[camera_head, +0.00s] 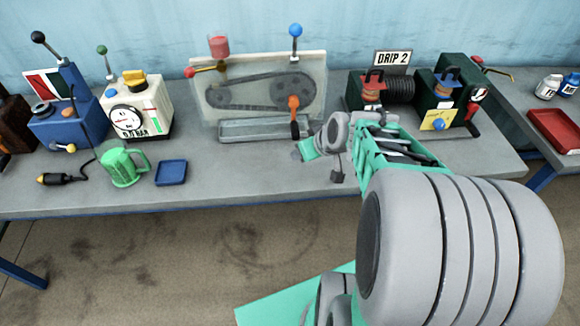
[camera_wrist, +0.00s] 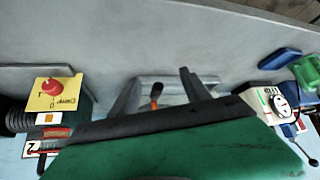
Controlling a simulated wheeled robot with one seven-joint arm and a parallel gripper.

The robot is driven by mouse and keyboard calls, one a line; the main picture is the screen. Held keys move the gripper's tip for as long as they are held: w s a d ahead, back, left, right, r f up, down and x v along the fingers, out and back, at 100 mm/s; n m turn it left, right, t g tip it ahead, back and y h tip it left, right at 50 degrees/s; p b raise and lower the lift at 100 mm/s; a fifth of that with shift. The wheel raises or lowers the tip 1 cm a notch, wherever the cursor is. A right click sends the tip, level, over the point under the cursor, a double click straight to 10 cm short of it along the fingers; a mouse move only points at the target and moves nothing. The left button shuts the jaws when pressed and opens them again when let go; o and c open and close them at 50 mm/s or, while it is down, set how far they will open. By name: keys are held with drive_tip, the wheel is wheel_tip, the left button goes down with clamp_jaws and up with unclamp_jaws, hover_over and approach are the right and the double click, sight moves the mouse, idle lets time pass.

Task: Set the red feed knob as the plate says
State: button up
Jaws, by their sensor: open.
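A white plate reading "DRIP 2" (camera_head: 393,58) stands behind two dark green units at the right of the bench. In the wrist view, a red knob (camera_wrist: 53,86) sits on a yellow dial plate (camera_wrist: 42,102) on the left unit. The dial's small marks are too blurred to read surely. My arm hides this knob in the head view. My gripper (camera_wrist: 160,88) is open and empty, with its fingers spread in front of an orange-topped handle. It is well to the side of the red knob and not touching it. In the head view my arm reaches over the bench.
The right green unit has a blue knob (camera_head: 439,125) on a yellow plate. A belt drive panel (camera_head: 262,92) with an orange-topped handle (camera_head: 294,104) stands mid-bench. A green jug (camera_head: 121,165) and blue tray (camera_head: 171,173) stand left. The front middle bench is clear.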

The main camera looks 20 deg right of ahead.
drive_tip(key=s+a+r+g, duration=0.2)
drive_tip(key=s+a, duration=0.4)
drive_tip(key=a, duration=0.1)
drive_tip(key=shift+a+r+g, duration=0.3)
drive_tip(key=shift+r, duration=0.1)
drive_tip(key=shift+s, duration=0.1)
